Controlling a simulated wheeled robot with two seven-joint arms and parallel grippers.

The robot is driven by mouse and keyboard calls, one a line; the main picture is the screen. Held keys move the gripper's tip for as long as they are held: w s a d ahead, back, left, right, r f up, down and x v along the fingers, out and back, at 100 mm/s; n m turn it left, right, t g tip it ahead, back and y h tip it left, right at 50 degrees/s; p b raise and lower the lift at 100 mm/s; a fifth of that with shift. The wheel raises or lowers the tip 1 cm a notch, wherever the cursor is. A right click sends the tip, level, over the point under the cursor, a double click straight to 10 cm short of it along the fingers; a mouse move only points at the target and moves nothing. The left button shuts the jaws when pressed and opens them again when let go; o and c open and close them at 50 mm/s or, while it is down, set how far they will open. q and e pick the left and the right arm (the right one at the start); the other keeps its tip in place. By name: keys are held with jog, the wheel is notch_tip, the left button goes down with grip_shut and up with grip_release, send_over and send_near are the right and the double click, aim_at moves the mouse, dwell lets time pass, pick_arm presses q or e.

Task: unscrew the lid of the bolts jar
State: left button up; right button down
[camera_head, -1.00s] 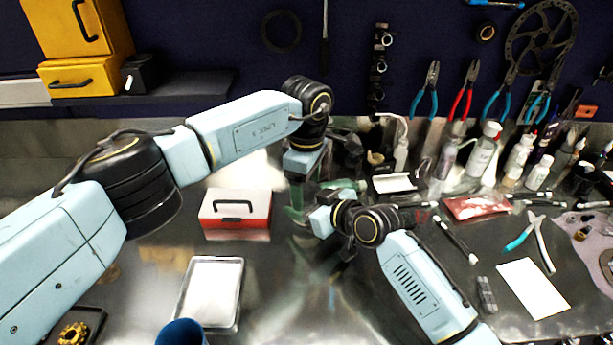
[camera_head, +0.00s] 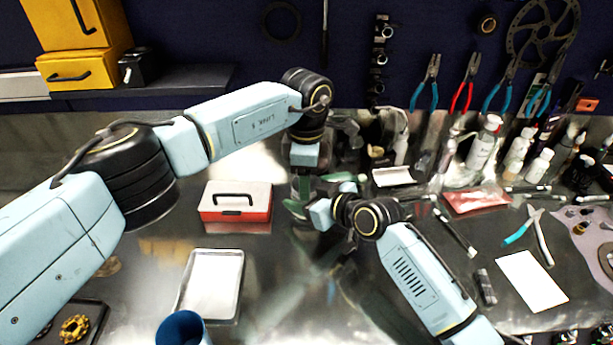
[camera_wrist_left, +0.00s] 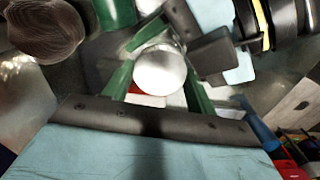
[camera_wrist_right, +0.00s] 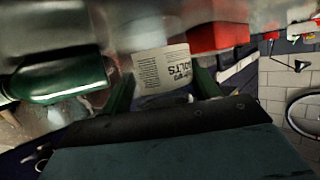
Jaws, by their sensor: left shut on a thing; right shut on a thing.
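The bolts jar (camera_wrist_right: 163,68) has a white label reading "BOLTS" and sits between the fingers of my right gripper (camera_wrist_right: 165,92), which is shut on it. The jar's silver round lid (camera_wrist_left: 159,70) shows from above in the left wrist view. My left gripper (camera_wrist_left: 157,84) is shut on the lid, one green finger on each side. In the head view the left gripper (camera_head: 303,190) points down over the jar and the right gripper (camera_head: 312,212) reaches it from the right. The jar is mostly hidden there; whether the lid is loose cannot be told.
A red and white box (camera_head: 235,213) stands left of the grippers, with a pale tray (camera_head: 212,285) and a blue cup (camera_head: 183,328) nearer. A green bottle (camera_wrist_right: 55,77) lies close by in the right wrist view. Bottles (camera_head: 483,145) and pliers (camera_head: 527,232) are on the right.

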pick_arm(q)
jog(key=o, duration=1.1)
notch_tip(320, 180, up, 4)
jog(key=shift+f, duration=0.1)
jog(key=shift+r, duration=0.65)
jog(key=shift+c, duration=1.4)
notch_tip(320, 180, up, 3)
jog(key=shift+f+n, duration=0.15)
jog(key=shift+n, duration=0.35)
jog(key=shift+f, duration=3.95)
